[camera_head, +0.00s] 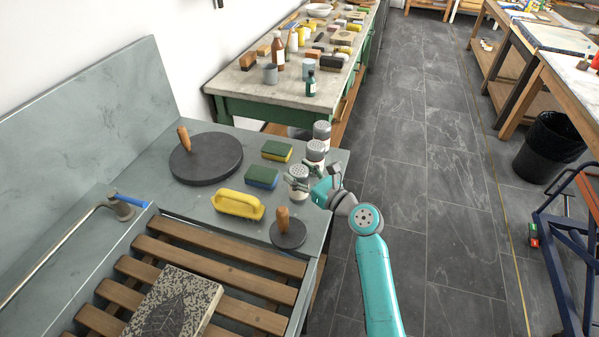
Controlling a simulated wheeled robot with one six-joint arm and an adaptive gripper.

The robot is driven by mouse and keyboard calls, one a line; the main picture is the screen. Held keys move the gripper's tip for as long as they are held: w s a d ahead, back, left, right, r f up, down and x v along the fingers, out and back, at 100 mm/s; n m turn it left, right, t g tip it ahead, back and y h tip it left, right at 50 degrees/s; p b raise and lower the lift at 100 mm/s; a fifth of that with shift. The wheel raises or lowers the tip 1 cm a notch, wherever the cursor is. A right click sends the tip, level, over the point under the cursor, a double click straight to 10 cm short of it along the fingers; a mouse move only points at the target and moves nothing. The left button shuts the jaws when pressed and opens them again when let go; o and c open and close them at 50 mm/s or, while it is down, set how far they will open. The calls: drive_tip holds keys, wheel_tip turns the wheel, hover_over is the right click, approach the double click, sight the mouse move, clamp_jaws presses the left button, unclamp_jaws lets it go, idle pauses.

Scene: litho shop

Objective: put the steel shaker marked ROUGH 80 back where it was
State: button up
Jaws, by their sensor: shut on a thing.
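Three steel shakers with perforated tops stand in a row near the right edge of the grey stone counter (215,215). The far shaker (321,131) and the middle shaker (316,151) are free of my gripper. My gripper (299,184) reaches in from the right and is shut on the near shaker (299,171). That shaker looks upright; I cannot tell whether its base touches the counter. The gripper fingers hide part of its body. The markings are too small to read, so I cannot tell which shaker is ROUGH 80.
A small dark disc with a wooden handle (290,236) is just in front of the held shaker. A yellow brush (238,204), two sponges (262,177) and a large dark disc (205,163) lie left. A slatted wooden rack (215,265) is in front. A cluttered table (232,84) stands behind.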

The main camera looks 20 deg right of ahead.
drive_tip(key=o, duration=1.2)
drive_tip(key=shift+f, duration=0.1)
drive_tip(key=shift+s+d, duration=0.1)
drive_tip(key=shift+s, duration=0.05)
drive_tip(key=v, duration=1.1)
drive_tip(key=shift+s, duration=0.3)
drive_tip(key=shift+d, duration=0.15)
